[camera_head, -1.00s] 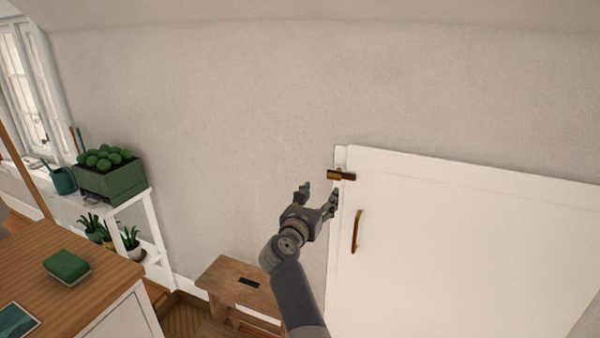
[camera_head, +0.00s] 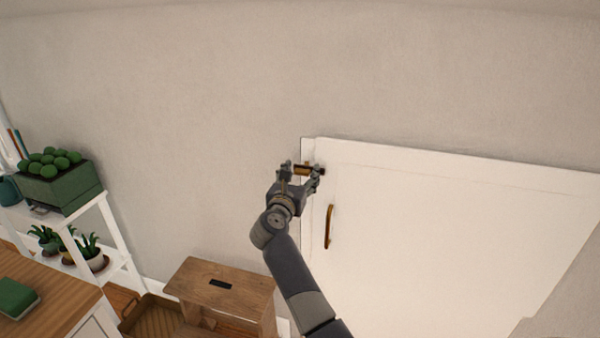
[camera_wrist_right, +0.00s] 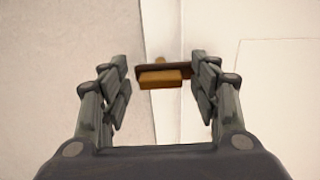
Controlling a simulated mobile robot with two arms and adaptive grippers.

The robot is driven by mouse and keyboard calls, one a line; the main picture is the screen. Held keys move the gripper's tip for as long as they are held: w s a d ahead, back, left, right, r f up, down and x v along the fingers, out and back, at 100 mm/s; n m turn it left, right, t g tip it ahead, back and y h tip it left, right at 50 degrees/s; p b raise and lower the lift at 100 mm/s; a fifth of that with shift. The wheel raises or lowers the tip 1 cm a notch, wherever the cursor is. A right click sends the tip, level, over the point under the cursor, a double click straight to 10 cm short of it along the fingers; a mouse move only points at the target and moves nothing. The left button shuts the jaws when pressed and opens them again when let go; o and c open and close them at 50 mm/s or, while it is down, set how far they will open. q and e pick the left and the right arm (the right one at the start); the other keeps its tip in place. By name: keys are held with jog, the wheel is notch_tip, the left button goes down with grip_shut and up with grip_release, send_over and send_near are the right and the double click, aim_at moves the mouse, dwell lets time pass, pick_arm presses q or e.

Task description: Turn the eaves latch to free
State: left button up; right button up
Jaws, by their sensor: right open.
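The eaves latch (camera_head: 306,169) is a small brass and dark brown bar at the upper left corner of the white eaves door (camera_head: 430,230). It lies horizontally across the door's left edge. In the right wrist view the latch (camera_wrist_right: 162,78) shows between the two fingers, a little beyond their tips. My right gripper (camera_head: 304,172) is open, with one finger on each side of the latch. Whether a finger touches it I cannot tell. A brass pull handle (camera_head: 329,227) is on the door below the latch. My left gripper is not in view.
A wooden step stool (camera_head: 220,285) stands on the floor below and left of the door. White shelves (camera_head: 118,235) with a green planter (camera_head: 58,188) and potted plants are at the left. A wooden counter (camera_head: 60,300) fills the lower left corner. The wall left of the latch is bare.

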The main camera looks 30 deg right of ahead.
jog(key=shift+s+r, duration=0.1)
jog(key=c, duration=0.5)
jog(key=shift+a, duration=0.1)
jog(key=c, duration=0.5)
jog(key=shift+c, duration=0.4)
jog(key=shift+p, duration=0.3)
jog(key=shift+r+n, duration=0.1)
jog(key=shift+n, duration=0.3)
jog(key=n+p, duration=0.5)
jog(key=shift+a+n+p, duration=0.1)
jog(key=shift+n+p, duration=0.2)
jog(key=shift+n, duration=0.1)
jog(key=n+p, duration=0.4)
jog(key=n, duration=0.1)
jog(key=n+p, duration=0.2)
jog(key=n, duration=0.1)
jog(key=shift+w+n, duration=0.2)
jog(key=shift+n, duration=0.1)
pick_arm(q)
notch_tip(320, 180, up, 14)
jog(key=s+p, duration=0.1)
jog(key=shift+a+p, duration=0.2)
jog(key=shift+p, duration=0.15)
pick_arm(e)
jog(key=shift+f+n, duration=0.25)
jog(key=shift+n, duration=1.05)
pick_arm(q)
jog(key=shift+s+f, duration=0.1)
pick_arm(e)
jog(key=shift+o, duration=0.2)
